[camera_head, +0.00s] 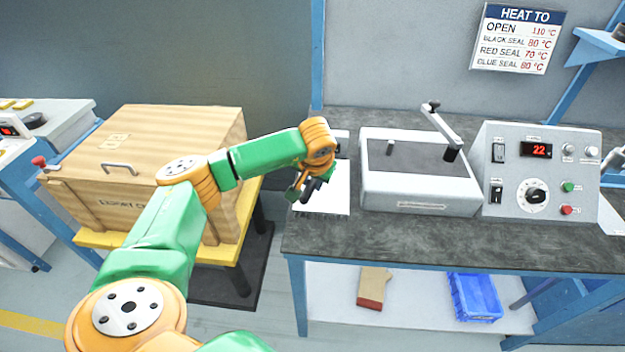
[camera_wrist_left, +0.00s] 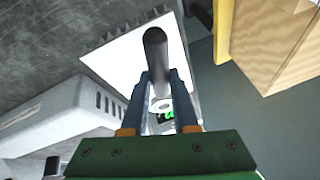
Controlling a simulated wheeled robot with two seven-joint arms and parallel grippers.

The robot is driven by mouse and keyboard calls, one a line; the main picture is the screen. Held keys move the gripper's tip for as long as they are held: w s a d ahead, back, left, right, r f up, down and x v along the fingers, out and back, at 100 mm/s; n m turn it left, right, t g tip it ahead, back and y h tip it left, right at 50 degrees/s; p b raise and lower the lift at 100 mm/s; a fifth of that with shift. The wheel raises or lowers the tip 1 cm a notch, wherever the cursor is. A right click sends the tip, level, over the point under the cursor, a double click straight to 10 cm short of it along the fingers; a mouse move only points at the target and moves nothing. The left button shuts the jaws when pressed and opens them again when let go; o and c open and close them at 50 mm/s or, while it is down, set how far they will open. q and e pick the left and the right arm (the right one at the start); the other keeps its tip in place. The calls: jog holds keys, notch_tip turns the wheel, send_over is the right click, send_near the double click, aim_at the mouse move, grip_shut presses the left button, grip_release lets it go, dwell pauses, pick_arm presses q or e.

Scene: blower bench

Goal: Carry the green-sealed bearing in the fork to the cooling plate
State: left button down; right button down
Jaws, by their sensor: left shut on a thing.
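My left gripper (camera_head: 303,193) is over the white cooling plate (camera_head: 336,201) at the left end of the bench. In the left wrist view, its fingers (camera_wrist_left: 159,85) are shut on a dark rounded handle (camera_wrist_left: 155,45), apparently the fork's. The cooling plate (camera_wrist_left: 117,62), with a toothed edge, lies beneath. A pale ring-like piece (camera_wrist_left: 160,104) and bright green marks show between the fingers; I cannot tell whether they belong to the green-sealed bearing or to something behind. The fork's prongs are not clear. My right gripper is not in view.
An induction heater (camera_head: 418,190) with a raised crank arm stands right of the plate. Further right is a control box (camera_head: 540,170) reading 22. A wooden crate (camera_head: 125,205) stands left across a gap. The bench front (camera_head: 400,232) is clear.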

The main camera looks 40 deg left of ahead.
pick_arm(q)
jog(key=shift+f+b, duration=0.7)
jog(key=shift+f, duration=0.5)
jog(key=c, duration=0.6)
grip_release()
jog(key=b+v, duration=0.1)
jog(key=v, duration=0.6)
jog(key=shift+s+d, duration=0.1)
jog(key=shift+s, duration=0.05)
